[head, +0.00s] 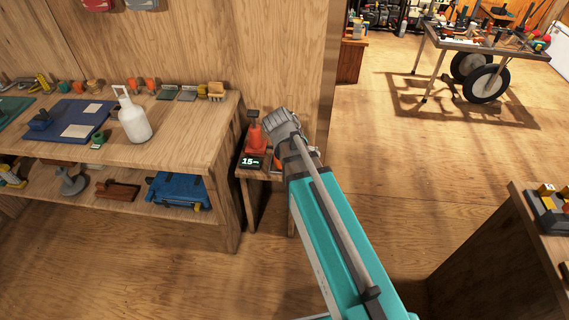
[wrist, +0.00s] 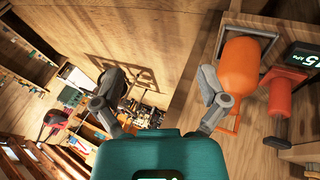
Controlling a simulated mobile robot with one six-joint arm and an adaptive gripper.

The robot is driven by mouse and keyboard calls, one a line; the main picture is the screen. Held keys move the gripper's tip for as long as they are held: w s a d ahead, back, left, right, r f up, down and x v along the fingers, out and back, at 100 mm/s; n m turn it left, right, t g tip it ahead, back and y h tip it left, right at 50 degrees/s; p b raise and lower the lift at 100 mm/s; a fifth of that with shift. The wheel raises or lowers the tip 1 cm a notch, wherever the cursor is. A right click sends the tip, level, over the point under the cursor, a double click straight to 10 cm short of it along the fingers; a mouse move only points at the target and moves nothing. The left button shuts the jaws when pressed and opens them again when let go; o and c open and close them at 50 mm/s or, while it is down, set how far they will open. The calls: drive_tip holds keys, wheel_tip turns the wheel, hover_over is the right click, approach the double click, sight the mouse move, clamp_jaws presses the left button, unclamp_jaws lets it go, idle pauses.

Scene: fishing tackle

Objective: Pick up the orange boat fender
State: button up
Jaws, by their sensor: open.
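The orange boat fender (wrist: 240,66) is a rounded orange body in the right part of the wrist view, at a small wooden stand. My gripper (wrist: 163,86) is open, with nothing between its fingers. The fender is just beyond and partly behind its right finger, outside the gap; I cannot tell if they touch. In the head view my gripper (head: 283,124) is over the small stand. It hides most of what is behind it there, with only a small orange patch showing beside it.
A red-orange pump-like item (head: 255,136) with a dark handle stands close by, also in the wrist view (wrist: 279,102). A digital display (head: 252,162) sits before it. A bench (head: 185,141) with a white sprayer (head: 133,118) is left. Open floor lies right.

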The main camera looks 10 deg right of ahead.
drive_tip(key=w+a+f+m+t+h+b, duration=0.25)
drive_tip(key=w+f+m+h+b, duration=0.2)
drive_tip(key=w+f+b, duration=0.55)
drive_tip(key=w+a+r+m+t+h+b, duration=0.1)
drive_tip(key=w+a+m+t+h+b, duration=0.2)
drive_tip(key=b, duration=1)
drive_tip(key=shift+w+a+r+m+t+h, duration=0.3)
drive_tip(key=shift+w+a+t+h, duration=0.45)
drive_tip(key=shift+w+a+h, duration=1.05)
drive_tip(key=shift+w+a+f+y, duration=0.1)
drive_tip(key=shift+w+a+y, duration=0.1)
drive_tip(key=shift+w+y, duration=0.15)
drive_tip(key=shift+x, duration=1.1)
drive_tip(key=shift+d, duration=0.1)
drive_tip(key=shift+x, duration=2.5)
